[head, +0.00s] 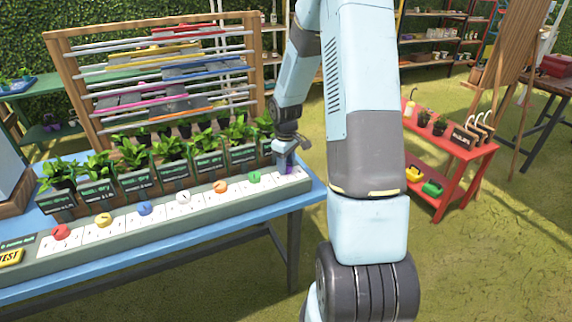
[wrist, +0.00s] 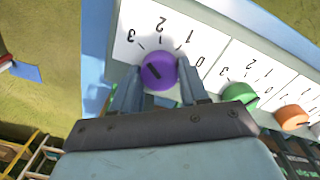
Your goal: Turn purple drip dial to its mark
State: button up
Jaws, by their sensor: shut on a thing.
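The purple dial (wrist: 159,70) sits on a white scale plate (wrist: 131,50) with upside-down numbers 0 to 3 around it. A short dark line on its face slants toward the upper left, on the side of the 3. My gripper (wrist: 160,82) has one finger on each side of the dial and is shut on it. In the head view, my gripper (head: 285,160) points down at the right end of the dial strip, and only a little of the purple dial (head: 288,170) shows under it. Which mark is the target I cannot tell.
The green dial (wrist: 239,93) and orange dial (wrist: 291,117) are beside it on the strip. More dials, blue (head: 145,208) and red (head: 61,231) among them, run left on the blue table (head: 190,245). Potted plants (head: 170,160) stand close behind.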

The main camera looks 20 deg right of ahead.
jog(key=shift+w+n, duration=0.1)
jog(key=shift+n, duration=0.6)
jog(key=o, duration=1.1)
jog(key=shift+c, duration=0.2)
jog(key=shift+r, duration=0.1)
notch_tip(320, 180, up, 14)
jog(key=shift+a+f, duration=0.15)
jog(key=shift+f, duration=0.1)
